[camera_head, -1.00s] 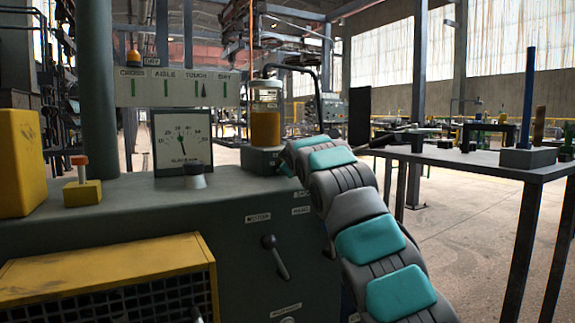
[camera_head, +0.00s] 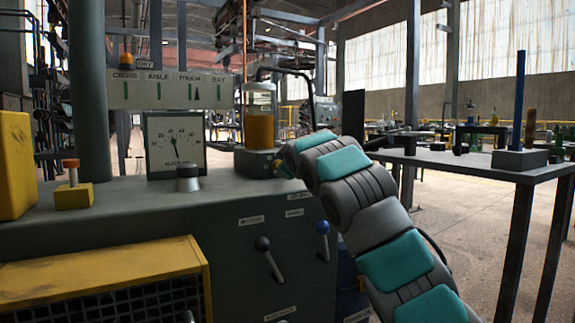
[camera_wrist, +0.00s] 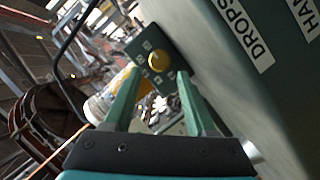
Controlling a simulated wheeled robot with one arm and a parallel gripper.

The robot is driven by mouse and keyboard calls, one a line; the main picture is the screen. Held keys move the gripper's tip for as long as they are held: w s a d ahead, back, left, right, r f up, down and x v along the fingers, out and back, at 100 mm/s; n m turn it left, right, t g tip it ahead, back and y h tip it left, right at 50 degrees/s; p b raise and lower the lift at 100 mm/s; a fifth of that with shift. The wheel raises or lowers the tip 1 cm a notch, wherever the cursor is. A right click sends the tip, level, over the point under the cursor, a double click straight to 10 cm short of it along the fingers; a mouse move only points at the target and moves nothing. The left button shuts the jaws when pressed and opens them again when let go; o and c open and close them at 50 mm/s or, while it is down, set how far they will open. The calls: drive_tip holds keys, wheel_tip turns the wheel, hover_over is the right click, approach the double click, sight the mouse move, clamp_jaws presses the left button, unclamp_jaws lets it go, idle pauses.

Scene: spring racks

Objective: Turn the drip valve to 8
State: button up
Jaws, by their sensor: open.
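The drip valve looks to be the round yellow knob (camera_wrist: 158,61) on a dark box with small pale marks around it, in the wrist view. The marks are too blurred to read, so I cannot tell its setting. My gripper (camera_wrist: 158,77) is open. Its two green fingers point toward the knob, which shows between and just beyond their tips; I cannot tell whether they touch it. In the head view the glass oil cup (camera_head: 260,128) with amber oil stands on its dark box (camera_head: 248,160).
A black-knobbed lever (camera_head: 265,248) and a blue-knobbed lever (camera_head: 323,232) are on the cabinet front. A table (camera_head: 470,164) stands right. A label reads DROPS (camera_wrist: 248,42).

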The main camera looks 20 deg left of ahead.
drive_tip(key=shift+v, duration=1.05)
